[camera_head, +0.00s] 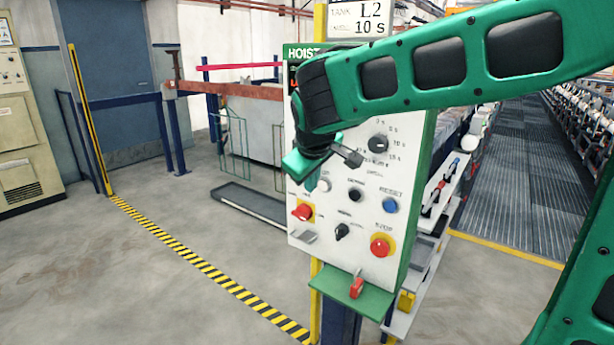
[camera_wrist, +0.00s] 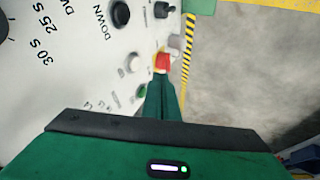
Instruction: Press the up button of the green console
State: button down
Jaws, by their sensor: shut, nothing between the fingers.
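The green console shows in the head view as a white panel (camera_head: 335,262) with a green header strip (camera_head: 300,52) reading "HOIST". A white button (camera_head: 323,185) sits left of a black button (camera_head: 355,195). In the wrist view the black button (camera_wrist: 120,14) is labelled DOWN, with the white button (camera_wrist: 132,62) beside it and a green button (camera_wrist: 142,92) beyond. The white and green buttons' labels are not readable. My gripper (camera_wrist: 161,80) is shut and empty, its fingertips close to the green button; contact cannot be told. My arm covers the panel's upper part.
A red button on yellow (camera_head: 302,212), a blue reset button (camera_head: 390,205), another red button on yellow (camera_head: 380,247) and a black dial (camera_head: 378,144) share the panel. A green shelf (camera_head: 330,287) juts out below. Open floor (camera_head: 140,290) lies to the left.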

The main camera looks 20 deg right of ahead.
aim_at(320, 183)
jog(key=shift+w+d+f, duration=0.45)
jog(key=shift+w+d, duration=0.2)
jog(key=shift+w, duration=0.1)
jog(key=shift+w+d+f, duration=0.5)
jog(key=shift+w+d, duration=0.15)
jog(key=shift+w, duration=0.05)
jog(key=shift+w+d+f, duration=0.45)
jog(key=shift+w+d, duration=0.2)
jog(key=shift+w, duration=0.1)
